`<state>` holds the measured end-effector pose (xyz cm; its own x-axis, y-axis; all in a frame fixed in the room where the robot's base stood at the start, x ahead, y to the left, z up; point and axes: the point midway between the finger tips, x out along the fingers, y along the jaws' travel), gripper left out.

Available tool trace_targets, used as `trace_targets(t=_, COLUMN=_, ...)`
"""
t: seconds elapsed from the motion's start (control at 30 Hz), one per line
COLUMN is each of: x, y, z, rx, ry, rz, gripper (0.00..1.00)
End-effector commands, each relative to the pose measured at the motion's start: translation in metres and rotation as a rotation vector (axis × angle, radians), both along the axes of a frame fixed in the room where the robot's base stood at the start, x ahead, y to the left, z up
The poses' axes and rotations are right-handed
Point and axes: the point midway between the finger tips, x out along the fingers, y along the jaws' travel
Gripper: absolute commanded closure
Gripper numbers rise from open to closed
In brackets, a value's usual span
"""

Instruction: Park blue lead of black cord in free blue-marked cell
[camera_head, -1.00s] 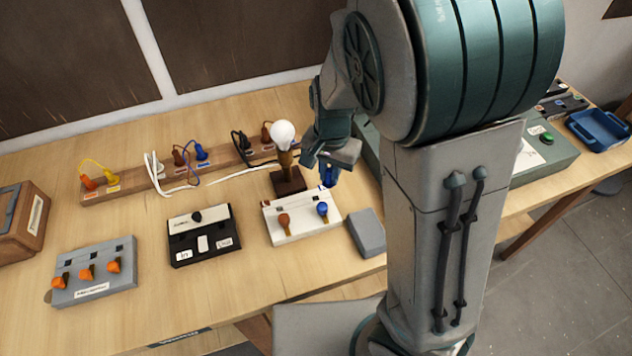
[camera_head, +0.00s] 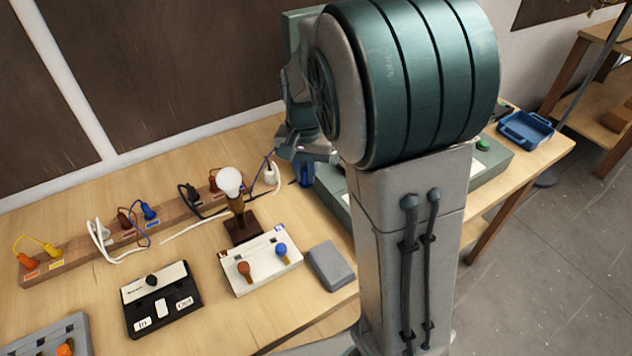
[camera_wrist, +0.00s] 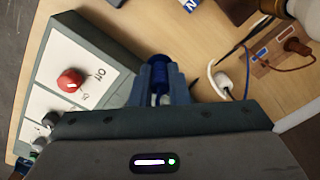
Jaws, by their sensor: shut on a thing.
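My gripper (camera_head: 303,168) is shut on the blue lead (camera_wrist: 158,75), which stands out between its fingers in the wrist view. In the head view it hangs above the back of the table, left of the green-grey box. The wooden rail (camera_head: 170,216) carries several plugs. Near its right end sit a black plug (camera_head: 188,192) and a brown plug (camera_head: 215,182). In the wrist view a blue-edged mark (camera_wrist: 262,53) lies beside the brown plug (camera_wrist: 297,46); whether its cell is empty is too small to tell. A black cord (camera_wrist: 240,46) runs nearby.
The lamp (camera_head: 238,212) stands before the rail. A white terminal block (camera_head: 262,268), grey block (camera_head: 331,266) and black switch box (camera_head: 160,300) lie in front. The green-grey box (camera_wrist: 62,60) with a red knob is close left of the gripper. A white plug (camera_wrist: 222,80) lies right.

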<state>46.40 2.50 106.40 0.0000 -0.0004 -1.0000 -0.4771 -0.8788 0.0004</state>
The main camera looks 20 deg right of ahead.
Motion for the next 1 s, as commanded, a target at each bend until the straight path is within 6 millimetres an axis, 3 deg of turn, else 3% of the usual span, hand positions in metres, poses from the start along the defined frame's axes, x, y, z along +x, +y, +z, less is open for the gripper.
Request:
trace_targets(t=0.23, x=0.05, y=0.033, z=0.003, rx=-0.001, ry=0.0, rz=0.01, gripper=1.0)
trace_targets(t=0.5, x=0.095, y=0.074, z=-0.006, rx=0.0, ry=0.002, rz=0.019, gripper=1.0)
trace_targets(t=1.0, x=0.157, y=0.145, z=-0.036, rx=0.0, ry=0.001, rz=0.005, gripper=1.0)
